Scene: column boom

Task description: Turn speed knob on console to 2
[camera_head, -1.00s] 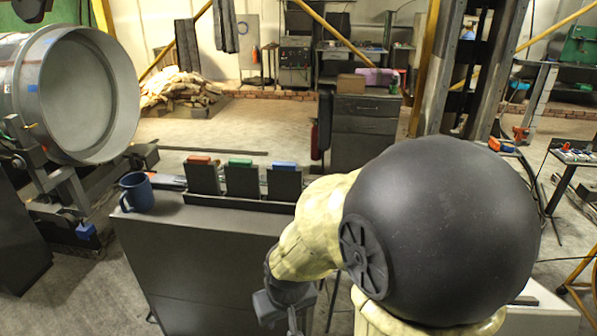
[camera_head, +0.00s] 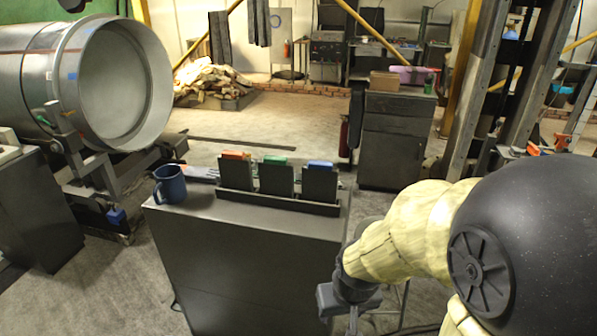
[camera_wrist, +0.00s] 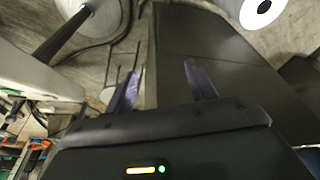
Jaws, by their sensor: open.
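I cannot make out a speed knob in either view. A dark cabinet with a pale top (camera_head: 36,209) stands at the left edge of the head view; whether it is the console I cannot tell. My gripper is open and empty in the wrist view (camera_wrist: 162,88), with two purple fingers spread apart over a dark panel edge and the floor. In the head view my wrist hangs at the lower middle, right of a grey cabinet, and its fingertips are cut off by the bottom edge.
The grey cabinet (camera_head: 245,255) bears a blue mug (camera_head: 169,184) and a rack of dark upright plates (camera_head: 276,181) with red, green and blue tops. A large metal drum (camera_head: 120,85) stands back left. Bare floor (camera_head: 285,130) lies behind the cabinet.

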